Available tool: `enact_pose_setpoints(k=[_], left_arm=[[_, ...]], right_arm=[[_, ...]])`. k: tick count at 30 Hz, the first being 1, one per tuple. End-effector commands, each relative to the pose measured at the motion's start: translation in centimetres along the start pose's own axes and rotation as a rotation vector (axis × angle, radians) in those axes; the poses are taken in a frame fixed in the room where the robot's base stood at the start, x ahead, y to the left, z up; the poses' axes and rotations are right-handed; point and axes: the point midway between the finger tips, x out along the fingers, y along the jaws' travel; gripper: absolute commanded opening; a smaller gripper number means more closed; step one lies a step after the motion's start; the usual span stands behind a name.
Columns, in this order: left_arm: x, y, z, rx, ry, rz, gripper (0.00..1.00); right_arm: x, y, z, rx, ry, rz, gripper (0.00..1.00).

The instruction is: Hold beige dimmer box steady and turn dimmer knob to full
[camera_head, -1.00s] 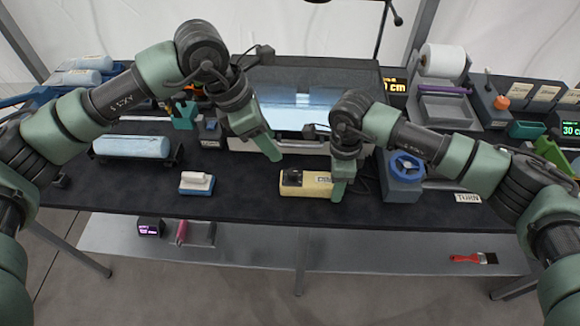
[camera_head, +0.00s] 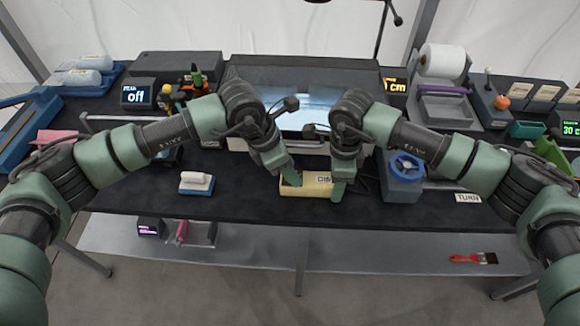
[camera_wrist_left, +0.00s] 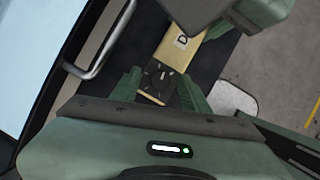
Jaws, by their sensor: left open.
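The beige dimmer box (camera_head: 308,188) lies on the dark tabletop near the front edge, with a label at its right part. My left gripper (camera_head: 291,180) is over the box's left end and covers the knob in the head view. In the left wrist view the dark dimmer knob (camera_wrist_left: 163,78) sits on a black plate on the beige box (camera_wrist_left: 180,45), between the open fingers of my left gripper (camera_wrist_left: 160,88). My right gripper (camera_head: 339,188) is at the box's right end, one finger in front of it. Its other finger is hidden, so its grip on the box is unclear.
A white-topped block (camera_head: 197,183) lies left of the box. A display (camera_head: 150,94) at the back left reads "off". The table's front edge is close to the box.

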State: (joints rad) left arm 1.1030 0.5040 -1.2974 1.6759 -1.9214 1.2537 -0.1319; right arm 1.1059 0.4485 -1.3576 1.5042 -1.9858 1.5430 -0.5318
Motion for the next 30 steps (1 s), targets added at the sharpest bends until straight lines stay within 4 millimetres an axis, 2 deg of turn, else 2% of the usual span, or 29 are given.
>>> enact_pose_setpoints(k=[5, 7, 10, 11, 17, 30], left_arm=[[0.02, -0.02, 0.00, 0.000, 0.000, 0.000, 0.45], [0.00, -0.02, 0.00, 0.000, 0.000, 0.000, 0.32], [-0.01, -0.02, 0.01, 0.000, 0.000, 0.000, 0.04], [-0.01, -0.02, 0.01, 0.000, 0.000, 0.000, 0.00], [-0.03, 0.07, 0.02, 0.028, 0.001, -0.011, 0.00], [-0.04, 0.28, 0.12, 0.372, 0.000, -0.153, 0.00]], right_arm=[[0.00, -0.01, -0.02, 0.000, 0.001, 0.000, 0.01], [0.00, -0.01, -0.02, 0.000, 0.001, 0.000, 0.01], [0.00, -0.01, -0.02, 0.000, 0.001, 0.000, 0.01], [0.00, -0.01, -0.02, 0.000, 0.001, 0.000, 0.01], [0.00, 0.00, -0.02, 0.000, 0.001, 0.000, 0.01], [0.01, 0.01, -0.02, 0.000, 0.001, 0.000, 0.01]])
